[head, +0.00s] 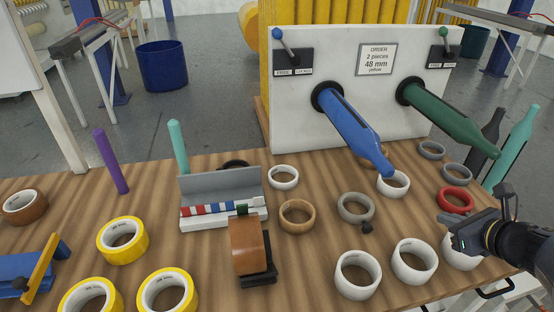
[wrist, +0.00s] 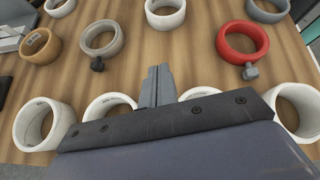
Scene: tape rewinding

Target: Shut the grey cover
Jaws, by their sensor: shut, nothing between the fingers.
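The grey cover (head: 222,184) stands raised along the back of a low white box (head: 190,221) on the table. The box lies open and holds a row of red, white, blue and green pieces. My gripper (head: 455,243) is shut and empty at the right side of the table, well away from the cover. Its closed fingers also show in the wrist view (wrist: 158,82), above bare wood between tape rolls. The cover cannot be made out clearly in the wrist view.
A brown tape roll on a black holder (head: 246,245) stands just in front of the box. Between box and gripper lie a tan ring (head: 297,216), a grey ring (head: 355,207) and white rolls (head: 358,274). A blue spindle (head: 352,130) and a green spindle (head: 445,115) jut out over the table.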

